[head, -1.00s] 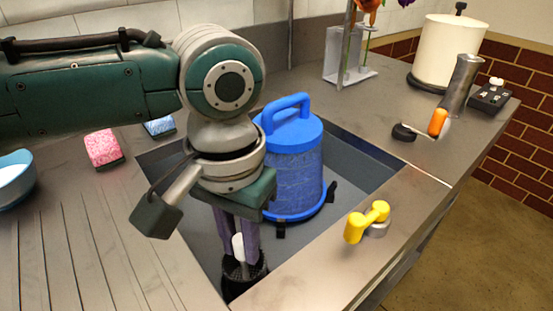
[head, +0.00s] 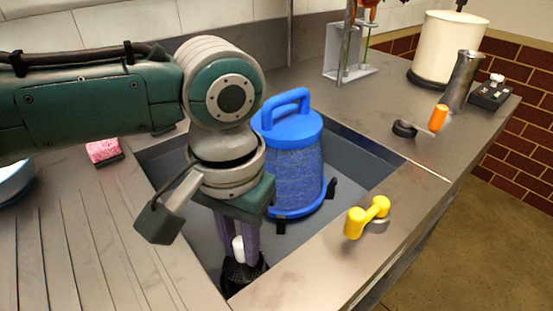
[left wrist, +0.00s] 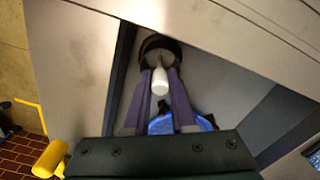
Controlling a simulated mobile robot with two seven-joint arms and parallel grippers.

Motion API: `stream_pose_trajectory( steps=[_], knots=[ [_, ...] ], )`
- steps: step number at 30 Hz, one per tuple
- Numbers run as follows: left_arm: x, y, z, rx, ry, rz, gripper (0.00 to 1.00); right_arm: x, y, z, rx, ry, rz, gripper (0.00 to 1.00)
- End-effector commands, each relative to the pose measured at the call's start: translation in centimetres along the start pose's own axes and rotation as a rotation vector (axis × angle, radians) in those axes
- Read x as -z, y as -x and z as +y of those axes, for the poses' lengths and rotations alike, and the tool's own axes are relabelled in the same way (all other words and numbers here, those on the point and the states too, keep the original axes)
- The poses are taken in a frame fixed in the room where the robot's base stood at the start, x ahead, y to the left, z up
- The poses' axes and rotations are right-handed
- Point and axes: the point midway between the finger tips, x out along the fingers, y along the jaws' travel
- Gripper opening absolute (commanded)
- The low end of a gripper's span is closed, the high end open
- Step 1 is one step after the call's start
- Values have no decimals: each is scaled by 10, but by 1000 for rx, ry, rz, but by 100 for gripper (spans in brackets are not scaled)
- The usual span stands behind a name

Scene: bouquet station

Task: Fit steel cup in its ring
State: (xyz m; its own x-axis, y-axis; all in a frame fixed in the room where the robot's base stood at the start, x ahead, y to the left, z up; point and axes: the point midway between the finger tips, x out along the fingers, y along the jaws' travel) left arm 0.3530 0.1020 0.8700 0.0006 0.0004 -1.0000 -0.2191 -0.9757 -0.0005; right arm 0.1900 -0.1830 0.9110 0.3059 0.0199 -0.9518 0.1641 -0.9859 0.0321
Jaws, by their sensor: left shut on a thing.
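A tall steel cup-like vessel (head: 462,82) stands upright on the counter at the far right. I cannot make out a ring for it. My left gripper (head: 240,245) points down into the front of the sink. Its purple fingers are shut on a slim white handle (head: 238,249), which also shows between the fingers in the left wrist view (left wrist: 160,82). A dark, meshed round part (head: 240,275) sits at the handle's lower end; its lower side is hidden by the sink's front edge or shadow. My right gripper is in neither view.
A blue canister with a handle (head: 292,165) stands in the sink, right behind my left gripper. A pink sponge (head: 103,150) is at left.

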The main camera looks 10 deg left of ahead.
Motion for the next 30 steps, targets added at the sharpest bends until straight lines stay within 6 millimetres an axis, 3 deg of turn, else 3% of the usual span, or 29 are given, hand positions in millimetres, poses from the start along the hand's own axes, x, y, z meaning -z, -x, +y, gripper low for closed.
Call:
stream_pose_trajectory(
  steps=[5,6,15,23,26,30],
  knots=[
    [0,0,0,0,0,0,0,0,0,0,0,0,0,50],
    [0,0,0,0,0,0,26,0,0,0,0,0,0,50],
    [0,0,0,0,0,0,59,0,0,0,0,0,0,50],
    [0,2,0,0,0,0,59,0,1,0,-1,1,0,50],
    [1,12,0,-1,0,1,59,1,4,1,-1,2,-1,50],
    [1,39,0,-2,0,4,59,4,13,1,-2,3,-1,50]
  ],
)
